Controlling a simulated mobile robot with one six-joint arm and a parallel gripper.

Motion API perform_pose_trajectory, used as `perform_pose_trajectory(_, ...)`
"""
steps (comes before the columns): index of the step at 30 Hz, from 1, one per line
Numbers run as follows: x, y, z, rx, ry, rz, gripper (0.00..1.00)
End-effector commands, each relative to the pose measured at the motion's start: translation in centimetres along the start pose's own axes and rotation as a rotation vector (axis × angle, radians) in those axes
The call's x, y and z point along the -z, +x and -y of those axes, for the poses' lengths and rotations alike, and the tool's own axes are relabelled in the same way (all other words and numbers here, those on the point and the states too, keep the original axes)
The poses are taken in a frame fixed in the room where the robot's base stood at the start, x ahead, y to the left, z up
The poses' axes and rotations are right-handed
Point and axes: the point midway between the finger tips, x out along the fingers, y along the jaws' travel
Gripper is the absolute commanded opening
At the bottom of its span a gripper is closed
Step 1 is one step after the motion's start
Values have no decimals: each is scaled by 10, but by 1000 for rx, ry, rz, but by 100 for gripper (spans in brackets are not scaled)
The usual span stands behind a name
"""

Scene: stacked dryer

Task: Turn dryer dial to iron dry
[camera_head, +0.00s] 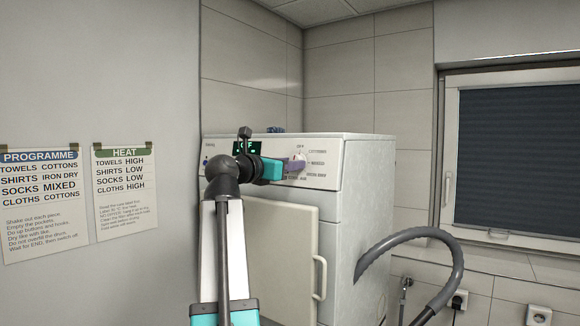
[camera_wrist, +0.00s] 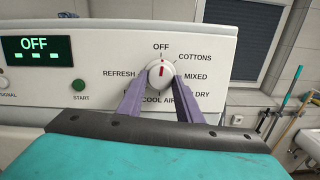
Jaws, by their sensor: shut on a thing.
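The dryer dial (camera_wrist: 161,75) is a round white knob with a red pointer mark on the dryer's control panel (camera_wrist: 110,60). The red mark points up toward OFF. Labels around it include REFRESH, COTTONS, MIXED and COOL AIR; another label is partly covered and shows only "DRY". My gripper (camera_wrist: 161,85) has its two purple fingers shut on the dial, one on each side. The display (camera_wrist: 35,49) reads OFF. In the head view the dial (camera_head: 299,162) is at the panel's right, with my gripper (camera_head: 295,166) against it.
A green START button (camera_wrist: 78,84) sits left of the dial. The white dryer (camera_head: 365,180) stands in the corner with a hinged door (camera_head: 283,260) below the panel. A grey hose (camera_head: 440,235) arches at right. PROGRAMME (camera_head: 45,205) and HEAT (camera_head: 124,190) sheets hang on the left wall.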

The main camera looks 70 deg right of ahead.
Motion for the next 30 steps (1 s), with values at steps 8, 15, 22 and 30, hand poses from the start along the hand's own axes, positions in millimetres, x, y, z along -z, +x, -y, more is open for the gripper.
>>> perform_pose_trajectory(8, 0, 0, -2, 32, 179, 1, 10)
perform_pose_trajectory(15, 0, 1, -4, 67, 381, 1, 10)
perform_pose_trajectory(22, 0, 1, -6, 103, 584, 0, 10)
perform_pose_trajectory(30, -2, 1, -7, 147, 832, 0, 10)
